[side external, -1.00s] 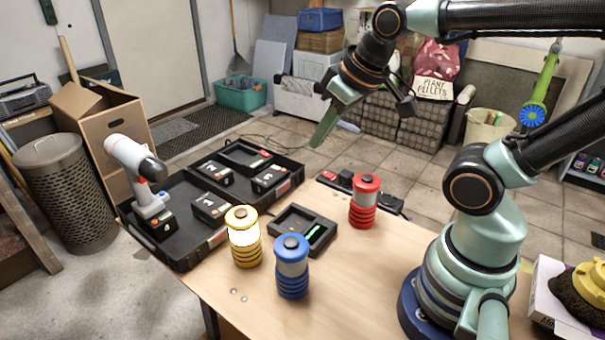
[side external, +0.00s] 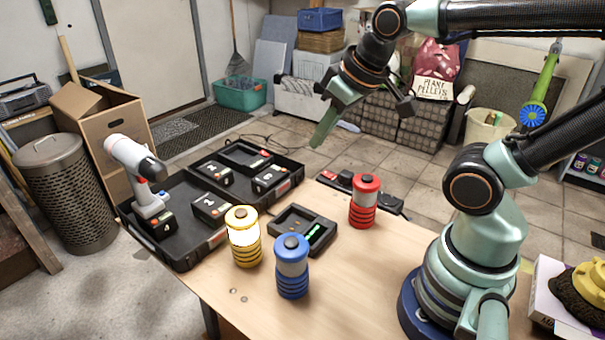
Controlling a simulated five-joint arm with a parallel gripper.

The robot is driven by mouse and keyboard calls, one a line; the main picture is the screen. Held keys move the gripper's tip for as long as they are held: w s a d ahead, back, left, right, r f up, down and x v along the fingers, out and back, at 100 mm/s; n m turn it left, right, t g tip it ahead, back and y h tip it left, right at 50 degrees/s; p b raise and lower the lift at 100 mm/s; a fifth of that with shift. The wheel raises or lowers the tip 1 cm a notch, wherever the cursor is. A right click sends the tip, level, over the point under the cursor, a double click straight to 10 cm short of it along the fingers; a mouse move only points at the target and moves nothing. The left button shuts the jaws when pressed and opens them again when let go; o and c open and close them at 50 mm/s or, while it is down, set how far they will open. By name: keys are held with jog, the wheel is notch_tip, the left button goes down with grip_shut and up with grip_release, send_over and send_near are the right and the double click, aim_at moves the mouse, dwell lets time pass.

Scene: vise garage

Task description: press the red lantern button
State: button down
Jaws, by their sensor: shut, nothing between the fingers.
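The red lantern (side external: 363,203) stands upright on the wooden table, near its far edge. Its round red top (side external: 366,182) faces up, and its clear middle looks unlit. The yellow lantern (side external: 243,238) stands at the left and glows. The blue lantern (side external: 291,268) stands nearer the front and looks unlit. My gripper (side external: 318,140) is shut and empty, pointing down in the air. In the picture it shows above and to the left of the red lantern, apart from it.
A black charger-like tray (side external: 302,232) with a green light lies between the lanterns. A power strip (side external: 350,183) lies behind the red lantern. An open black tool case (side external: 180,250) with batteries and a drill (side external: 140,180) is at the left.

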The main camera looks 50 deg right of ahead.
dwell(0.3)
jog(key=m+g+y, duration=0.4)
jog(key=m+g, duration=0.8)
jog(key=m, duration=0.2)
send_over(366, 175)
jog(key=shift+f, duration=0.95)
jog(key=shift+f, duration=4.4)
jog(key=shift+f, duration=0.15)
jog(key=shift+s+d+f, duration=0.1)
jog(key=shift+f, duration=0.15)
